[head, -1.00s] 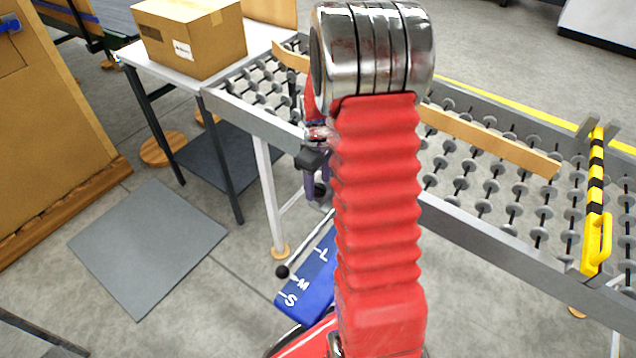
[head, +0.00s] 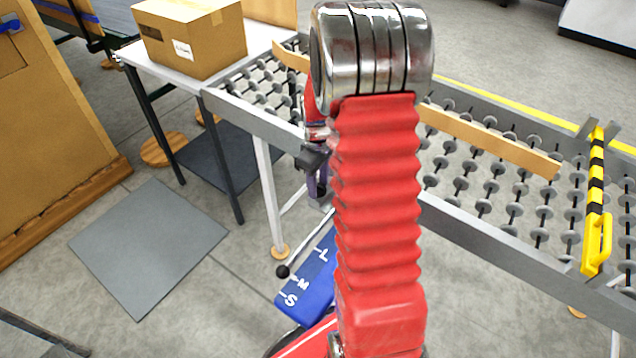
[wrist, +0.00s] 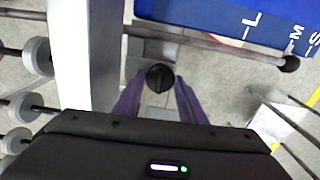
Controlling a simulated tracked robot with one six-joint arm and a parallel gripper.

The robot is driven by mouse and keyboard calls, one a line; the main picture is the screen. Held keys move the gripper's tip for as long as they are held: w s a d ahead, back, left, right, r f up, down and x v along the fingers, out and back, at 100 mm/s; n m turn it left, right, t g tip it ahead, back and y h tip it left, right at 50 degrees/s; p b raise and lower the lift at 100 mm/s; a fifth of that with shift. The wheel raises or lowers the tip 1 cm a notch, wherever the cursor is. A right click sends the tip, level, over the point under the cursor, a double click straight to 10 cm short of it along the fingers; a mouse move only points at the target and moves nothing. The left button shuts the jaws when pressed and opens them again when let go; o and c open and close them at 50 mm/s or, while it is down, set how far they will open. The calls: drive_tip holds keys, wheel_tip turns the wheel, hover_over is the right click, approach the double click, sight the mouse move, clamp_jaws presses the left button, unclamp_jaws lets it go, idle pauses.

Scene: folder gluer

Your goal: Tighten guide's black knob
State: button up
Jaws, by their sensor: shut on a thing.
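The black knob (wrist: 160,77) sits on a grey bracket beside the conveyor's side rail in the wrist view. My gripper (wrist: 158,82) has two purple fingers, one on each side of the knob, and is shut on it. In the head view my gripper (head: 317,190) hangs beside the rail, partly hidden by my red arm. The knob cannot be made out clearly there. A blue panel (head: 312,284) marked L, M and S lies below, with a metal rod ending in a black ball (head: 283,271). Both also show at the top of the wrist view.
The roller conveyor (head: 480,245) runs along the right, with a wooden guide strip (head: 490,140) and a yellow-black bar (head: 596,190) across it. A cardboard box (head: 190,38) stands on a table at the back left. A grey mat (head: 150,245) lies on open floor.

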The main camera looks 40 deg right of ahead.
drive_tip(key=shift+m, duration=0.4)
drive_tip(key=m, duration=0.4)
drive_tip(key=shift+a, duration=0.1)
drive_tip(key=m, duration=0.4)
drive_tip(key=shift+m, duration=0.4)
drive_tip(key=m, duration=0.8)
drive_tip(key=shift+m, duration=0.3)
drive_tip(key=o, duration=1)
drive_tip(key=shift+o, duration=0.2)
drive_tip(key=shift+r, duration=0.1)
